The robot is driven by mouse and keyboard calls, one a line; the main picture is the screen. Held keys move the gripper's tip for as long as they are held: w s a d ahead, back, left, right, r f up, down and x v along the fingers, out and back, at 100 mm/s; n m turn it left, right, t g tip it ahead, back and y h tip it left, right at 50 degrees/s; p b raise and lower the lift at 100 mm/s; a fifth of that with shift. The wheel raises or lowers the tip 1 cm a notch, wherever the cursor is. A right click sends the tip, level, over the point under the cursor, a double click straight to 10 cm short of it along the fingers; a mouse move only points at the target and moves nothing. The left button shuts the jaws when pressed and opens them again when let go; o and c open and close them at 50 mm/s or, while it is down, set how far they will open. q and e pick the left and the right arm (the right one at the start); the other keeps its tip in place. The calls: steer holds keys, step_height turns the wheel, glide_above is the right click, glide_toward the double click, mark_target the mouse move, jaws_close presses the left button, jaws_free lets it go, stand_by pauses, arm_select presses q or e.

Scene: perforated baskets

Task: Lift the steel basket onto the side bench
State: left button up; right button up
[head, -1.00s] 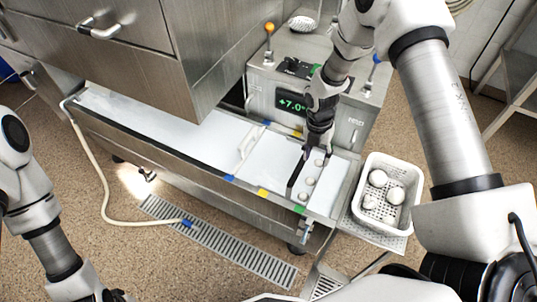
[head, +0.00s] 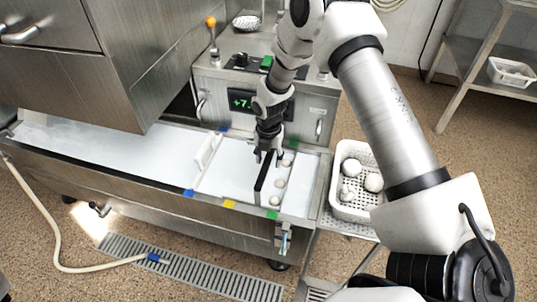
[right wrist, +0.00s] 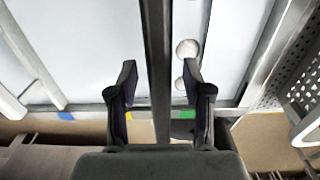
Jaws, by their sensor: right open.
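My right gripper (head: 266,156) points down over the right end of a steel trough (head: 255,226) filled with whitish liquid. A long dark bar (head: 263,176) runs below it. In the right wrist view the bar (right wrist: 158,60) passes between the open fingers of my right gripper (right wrist: 160,80), with a gap on both sides. Several white balls (head: 280,183) sit in a row right of the bar. I cannot make out a steel basket; the cloudy liquid hides what lies under it. My left gripper is out of view.
A white perforated basket (head: 339,208) with white balls stands right of the trough on a low perforated stand. A steel table (head: 497,84) with a white basket (head: 511,72) is at the far right. A control box (head: 290,122) stands behind the trough. A pale divider (head: 206,153) crosses the trough.

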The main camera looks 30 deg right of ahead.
jaws_close()
steer(key=shift+r, duration=0.25)
steer(key=shift+r+p, duration=1.1)
